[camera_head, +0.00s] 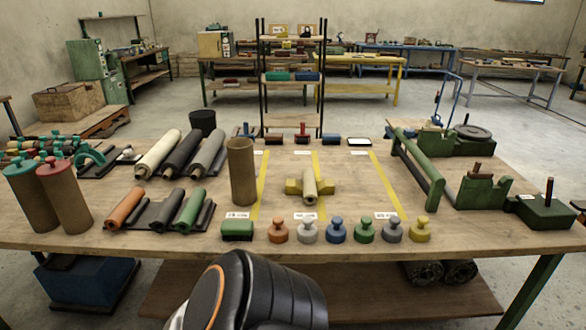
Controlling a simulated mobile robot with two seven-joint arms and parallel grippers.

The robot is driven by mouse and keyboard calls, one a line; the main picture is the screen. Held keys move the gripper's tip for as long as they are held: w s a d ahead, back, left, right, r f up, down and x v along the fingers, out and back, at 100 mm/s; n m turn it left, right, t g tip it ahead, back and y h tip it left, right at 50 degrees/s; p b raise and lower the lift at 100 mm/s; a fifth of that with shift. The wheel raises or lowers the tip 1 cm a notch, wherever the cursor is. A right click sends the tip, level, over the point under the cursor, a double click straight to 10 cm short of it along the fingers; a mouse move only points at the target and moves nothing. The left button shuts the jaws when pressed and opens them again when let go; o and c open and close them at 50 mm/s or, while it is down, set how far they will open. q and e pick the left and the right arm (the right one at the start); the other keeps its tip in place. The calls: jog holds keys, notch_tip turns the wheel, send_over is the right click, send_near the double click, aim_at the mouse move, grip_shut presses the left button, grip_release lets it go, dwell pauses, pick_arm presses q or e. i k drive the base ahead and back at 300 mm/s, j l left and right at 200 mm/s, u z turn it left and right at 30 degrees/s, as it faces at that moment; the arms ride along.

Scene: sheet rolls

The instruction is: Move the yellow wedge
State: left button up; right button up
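A yellow wedge-like block (293,187) lies near the middle of the workbench. A short beige roll (310,186) lies end-on across it, and yellow shows on both sides of the roll. I cannot tell if the yellow is one piece or two, as the roll hides the middle. Neither of my grippers is in view. A black rounded part with an orange ring, likely my own arm, rises at the bottom, in front of the bench edge.
A row of coloured knobbed weights (335,230) lines the front edge, with a green block (237,231) at its left. A tall brown tube (242,171) stands left of the yellow piece. A green roller frame (418,170) stands right. Bare tabletop (355,185) lies right of the yellow piece.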

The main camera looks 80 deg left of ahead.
aim_at(326, 187)
jog(key=u, duration=3.1)
